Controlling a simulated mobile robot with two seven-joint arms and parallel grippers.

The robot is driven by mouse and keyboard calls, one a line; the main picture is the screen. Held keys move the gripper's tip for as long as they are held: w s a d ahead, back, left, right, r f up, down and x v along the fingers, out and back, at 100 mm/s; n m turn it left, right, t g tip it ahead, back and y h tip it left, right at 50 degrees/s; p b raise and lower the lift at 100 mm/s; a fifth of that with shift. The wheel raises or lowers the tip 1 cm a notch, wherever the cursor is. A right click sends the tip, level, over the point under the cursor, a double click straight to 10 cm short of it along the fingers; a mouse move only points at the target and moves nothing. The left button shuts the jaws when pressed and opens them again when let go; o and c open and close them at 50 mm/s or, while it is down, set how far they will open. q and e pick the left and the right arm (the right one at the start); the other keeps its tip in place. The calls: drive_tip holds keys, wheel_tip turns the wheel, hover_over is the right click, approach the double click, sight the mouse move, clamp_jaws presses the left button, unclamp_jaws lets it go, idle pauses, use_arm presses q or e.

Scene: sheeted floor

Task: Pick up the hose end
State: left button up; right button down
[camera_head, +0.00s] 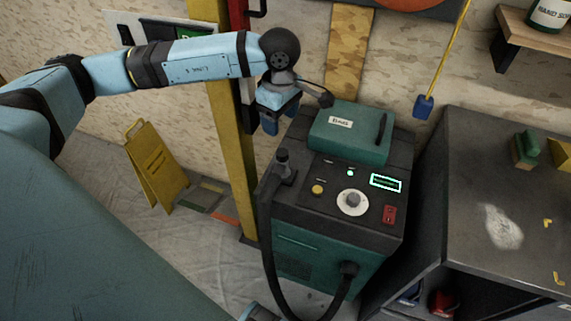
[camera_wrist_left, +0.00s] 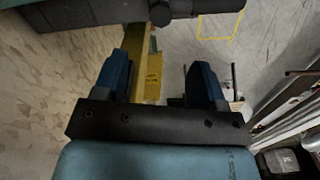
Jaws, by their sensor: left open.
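The black hose end (camera_head: 283,162) stands upright in a holder at the left of the top of a green and dark grey machine (camera_head: 310,257). Its black hose (camera_head: 268,240) hangs down in front and loops up to a fitting on the machine's front. My left gripper (camera_head: 270,122) is open and empty, above and slightly left of the hose end, apart from it. In the left wrist view the two blue fingers (camera_wrist_left: 160,82) are spread with nothing held between them. A dark knob-like part shows at the top there; I cannot tell whether it is the hose end.
A yellow post (camera_head: 233,160) stands just left of the machine. A yellow floor sign (camera_head: 153,165) is farther left. A green box (camera_head: 350,135) sits on the machine's back. A dark workbench (camera_head: 500,215) is at the right.

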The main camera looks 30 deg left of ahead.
use_arm(q)
hover_over(282, 152)
wheel_tip(282, 152, down, 6)
drive_tip(key=shift+a+f, duration=0.15)
drive_tip(key=shift+d+f, duration=0.2)
drive_tip(key=shift+f, duration=2.75)
clamp_jaws()
